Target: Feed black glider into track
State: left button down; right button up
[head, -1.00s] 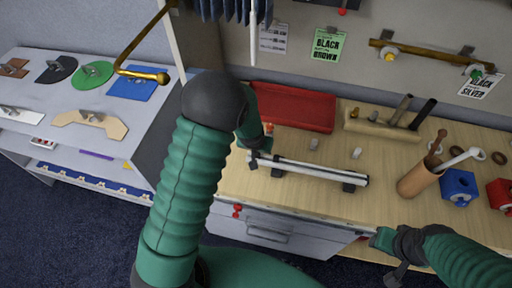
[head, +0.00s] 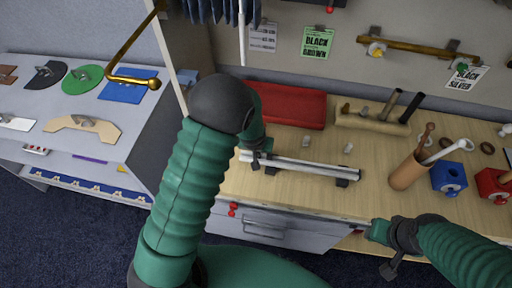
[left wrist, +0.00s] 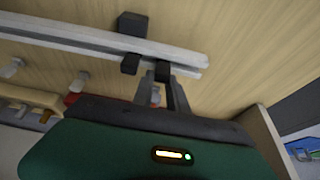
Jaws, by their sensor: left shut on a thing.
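The pale metal track (head: 310,168) lies on the workbench on black supports. It also crosses the left wrist view (left wrist: 70,38), where its near end shows at right. My left gripper (head: 260,158) is at the track, a little in from its left end in the head view. In the left wrist view its two dark fingertips (left wrist: 146,68) are at the track, close to one black support. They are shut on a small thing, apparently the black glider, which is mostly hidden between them. My right gripper (head: 382,232) hangs by the bench's front edge; its jaws are unclear.
A red tray (head: 290,106) and a wooden tool holder (head: 370,122) stand behind the track. A tan cup with tools (head: 408,172), a blue block (head: 449,180) and a red block (head: 493,184) are at right. Bare bench lies in front of the track.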

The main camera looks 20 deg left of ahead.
pick_arm(q)
jog(key=shift+d, duration=0.25)
jog(key=c, duration=1.2)
grip_release()
jog(key=shift+c, duration=0.2)
jog(key=shift+r, duration=0.4)
jog(key=p+v, duration=0.2)
jog(key=v, duration=1.4)
jog(key=shift+s+f, duration=0.15)
